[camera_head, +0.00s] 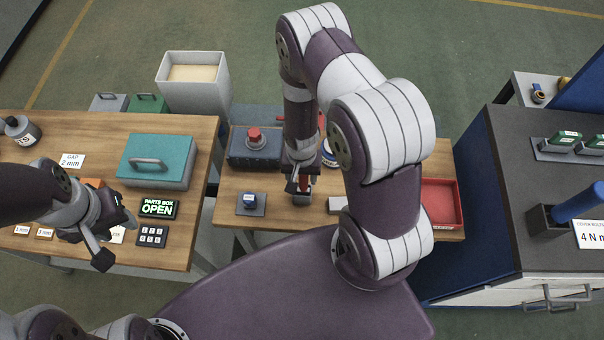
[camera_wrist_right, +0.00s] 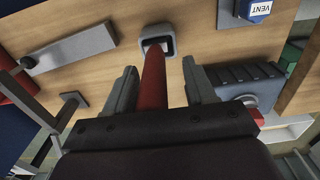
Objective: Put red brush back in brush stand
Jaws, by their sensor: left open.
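The red brush (camera_wrist_right: 153,82) stands between the fingers of my right gripper (camera_wrist_right: 160,78) in the right wrist view. Bare gaps show on both sides of the handle, so the gripper looks open around it. The brush's far end meets the mouth of a small grey square brush stand (camera_wrist_right: 171,50); how deep it sits is hard to tell.
A blue-grey box with a red knob (camera_head: 254,149) and a small blue VENT block (camera_head: 250,203) lie left of my right gripper. A red tray (camera_head: 440,203) is to the right. A teal box (camera_head: 157,160) and a black button pad (camera_head: 152,235) are on the left table.

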